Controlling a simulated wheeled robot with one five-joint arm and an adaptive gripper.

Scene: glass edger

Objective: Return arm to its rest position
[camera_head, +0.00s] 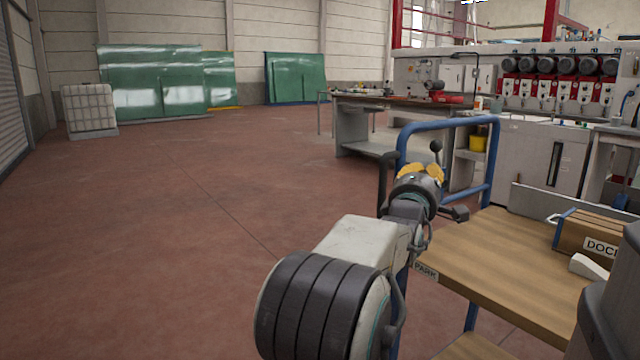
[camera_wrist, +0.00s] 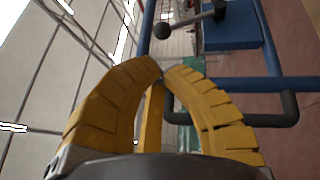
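My arm reaches forward from the lower middle of the head view. My gripper (camera_head: 428,172) is at its far end, in front of the blue cart handle (camera_head: 450,124). In the wrist view the yellow fingers of my gripper (camera_wrist: 160,68) curve inward and their tips meet. I cannot tell whether the fingers touch the lever or handle.
The cart's wooden top (camera_head: 510,265) carries a brown box (camera_head: 590,235) with a "DOC" label and a white wedge-shaped piece (camera_head: 590,266). A workbench (camera_head: 390,100) and the edging machine (camera_head: 545,150) stand behind. The red floor (camera_head: 150,240) at left is clear.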

